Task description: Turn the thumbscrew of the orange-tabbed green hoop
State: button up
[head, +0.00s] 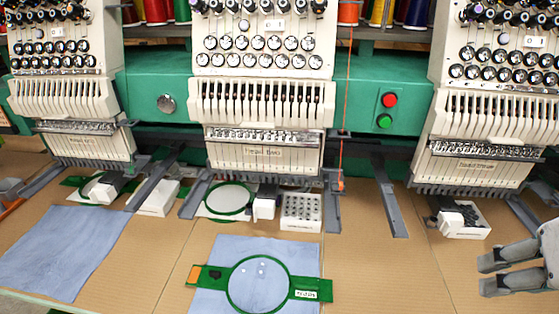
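The orange-tabbed green hoop (233,293) lies on a light blue cloth at the front middle of the table. Its ring surrounds part of the cloth, and green arms extend left and right. An orange tab (195,272) marks the left arm, and a white label (305,294) is on the right arm. A small dark piece (215,275) on the left arm may be the thumbscrew; it is too small to be sure. My gripper (482,274) is at the right edge, well right of the hoop. Its two grey fingers are apart with nothing between them.
Embroidery machine heads (262,100) overhang the back of the brown table (390,280). Grey support arms (390,200) project forward. Another green hoop (205,198) and a white holed block (301,212) sit behind. A blue cloth (60,245) lies left. Table between hoop and gripper is clear.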

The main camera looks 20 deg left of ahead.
aim_at(215, 275)
jog(key=u, duration=1.3)
jog(key=i, duration=0.3)
jog(key=k+j+z, duration=0.25)
jog(key=j, duration=0.2)
jog(key=k+j+z, duration=0.2)
jog(key=j, duration=0.2)
jog(key=i+l, duration=0.1)
